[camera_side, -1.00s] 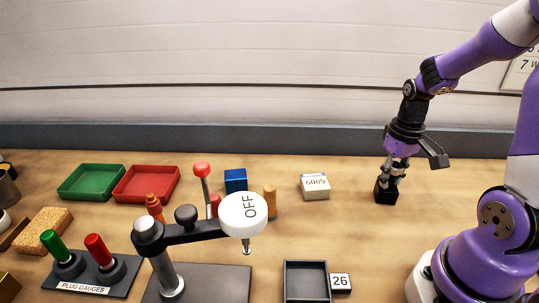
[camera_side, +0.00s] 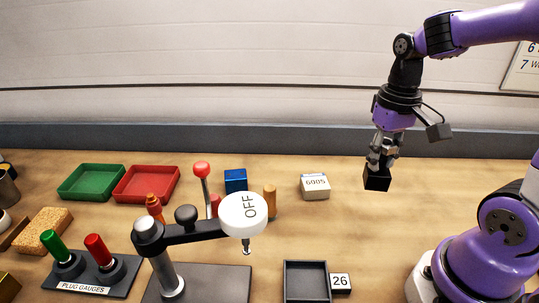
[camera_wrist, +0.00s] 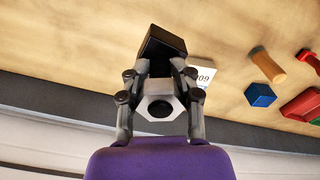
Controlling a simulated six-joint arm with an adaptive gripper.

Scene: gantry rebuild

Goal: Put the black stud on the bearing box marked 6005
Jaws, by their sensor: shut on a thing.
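The black stud (camera_side: 377,179) is a dark block held in my gripper (camera_side: 381,163), which is shut on it. The stud hangs above the table, to the right of the bearing box marked 6005 (camera_side: 315,188). The box is small and whitish with its marking on top, and stands on the bare table. In the wrist view the black stud (camera_wrist: 162,46) sits between the fingertips of my gripper (camera_wrist: 155,70). There the box (camera_wrist: 206,75) shows partly behind the right finger.
A blue block (camera_side: 235,180) and an orange cylinder (camera_side: 269,200) stand left of the box. A lever press with a white OFF disc (camera_side: 244,214) stands in front. A dark tray (camera_side: 306,268) lies near the front edge. Table between the stud and box is clear.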

